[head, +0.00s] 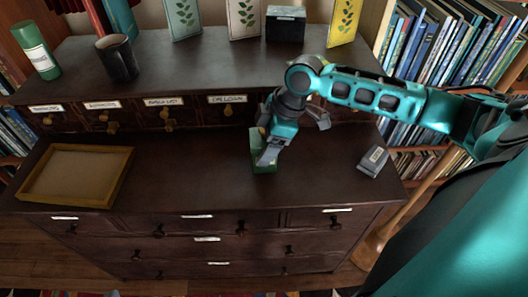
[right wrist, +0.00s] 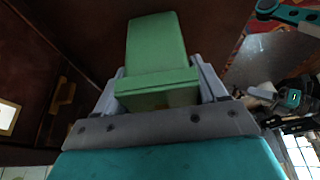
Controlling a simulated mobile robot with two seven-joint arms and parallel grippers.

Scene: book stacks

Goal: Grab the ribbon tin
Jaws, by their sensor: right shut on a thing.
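The ribbon tin appears to be the green box (head: 263,163) on the lower top of the dark cabinet, right of centre in the head view. My right gripper (head: 268,148) comes down over it from above and covers part of it. In the right wrist view the green box (right wrist: 157,55) sits between the two grey fingers (right wrist: 158,88), which are shut on it. No writing on the box is readable. I cannot tell whether it still touches the cabinet top. My left gripper is not in view.
A wooden tray (head: 30,186) lies at left on the dark cabinet top (head: 190,170). A small grey box (head: 373,160) lies at right. On the upper shelf stand a green cylinder (head: 36,50), a dark mug (head: 118,58), leaf-pattern cards (head: 183,19) and a dark box (head: 286,25).

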